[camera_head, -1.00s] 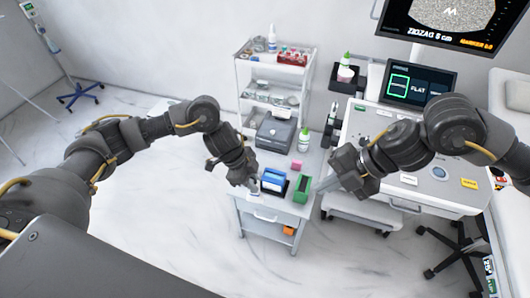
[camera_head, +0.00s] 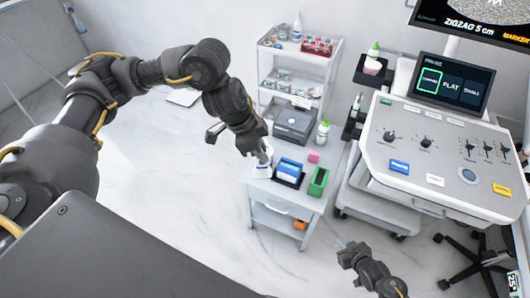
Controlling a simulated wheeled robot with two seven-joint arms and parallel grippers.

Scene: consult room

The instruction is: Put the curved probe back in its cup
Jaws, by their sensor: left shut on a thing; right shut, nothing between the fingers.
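My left gripper (camera_head: 266,156) points down at the left front of the small white cart (camera_head: 285,192). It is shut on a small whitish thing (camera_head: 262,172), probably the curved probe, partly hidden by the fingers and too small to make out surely. A dark holder (camera_head: 352,130) is on the left side of the ultrasound console (camera_head: 440,150), with a pale-topped thing upright in it. Another dark holder (camera_head: 372,76) sits higher up, with a green-capped bottle. I cannot tell which is the probe's cup. My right gripper (camera_head: 343,244) is shut and empty, low in front of the console.
A blue box (camera_head: 289,170), a green box (camera_head: 318,181) and a pink block (camera_head: 313,157) are on the cart. Behind are a grey machine (camera_head: 295,122), a green-capped bottle (camera_head: 323,132) and a stocked shelf rack (camera_head: 294,62).

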